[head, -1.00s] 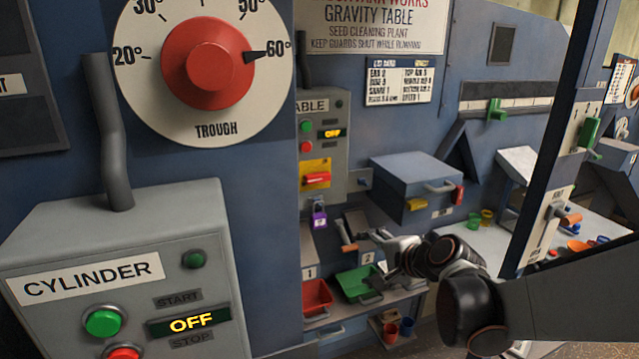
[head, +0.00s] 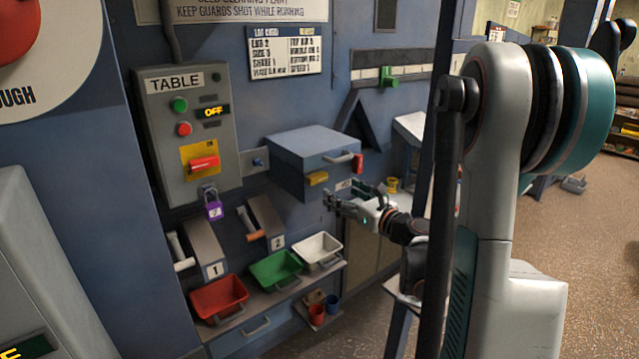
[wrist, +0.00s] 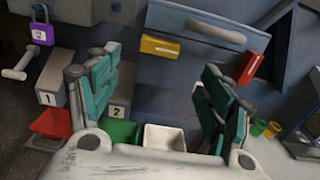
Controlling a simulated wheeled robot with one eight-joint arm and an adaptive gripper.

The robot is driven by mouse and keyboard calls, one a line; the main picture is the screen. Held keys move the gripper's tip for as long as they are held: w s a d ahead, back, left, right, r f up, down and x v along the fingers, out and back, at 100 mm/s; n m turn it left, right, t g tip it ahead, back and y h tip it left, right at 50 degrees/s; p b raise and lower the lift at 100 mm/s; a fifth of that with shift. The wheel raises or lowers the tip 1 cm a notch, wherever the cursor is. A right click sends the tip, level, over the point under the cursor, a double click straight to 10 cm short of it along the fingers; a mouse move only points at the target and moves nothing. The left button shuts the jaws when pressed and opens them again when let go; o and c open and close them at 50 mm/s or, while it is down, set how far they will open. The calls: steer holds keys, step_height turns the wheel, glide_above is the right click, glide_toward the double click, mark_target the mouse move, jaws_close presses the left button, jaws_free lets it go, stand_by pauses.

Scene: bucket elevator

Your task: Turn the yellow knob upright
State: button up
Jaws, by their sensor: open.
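The yellow knob (head: 317,178) is a short block on the lower front of the blue-grey box (head: 308,158). It lies nearly level, not upright. In the wrist view the yellow knob (wrist: 160,47) shows ahead, between my two fingers and a little above their tips. My gripper (head: 347,198) is open and empty, in front of and just below the box, apart from the knob. In the wrist view my gripper (wrist: 158,78) has its teal-padded fingers spread wide.
A grey handle (head: 343,157) and a red block (head: 357,163) are on the box, right of the knob. Red (head: 218,298), green (head: 276,269) and white (head: 318,250) bins sit below.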

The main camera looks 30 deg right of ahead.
mark_target(320, 180)
steer(key=w, duration=0.3)
steer(key=w+b, duration=0.1)
steer(key=w, duration=0.3)
steer(key=w+b, duration=0.1)
steer(key=w, duration=0.2)
steer(key=shift+w+a, duration=0.15)
steer(key=shift+a, duration=0.25)
steer(key=c, duration=1.1)
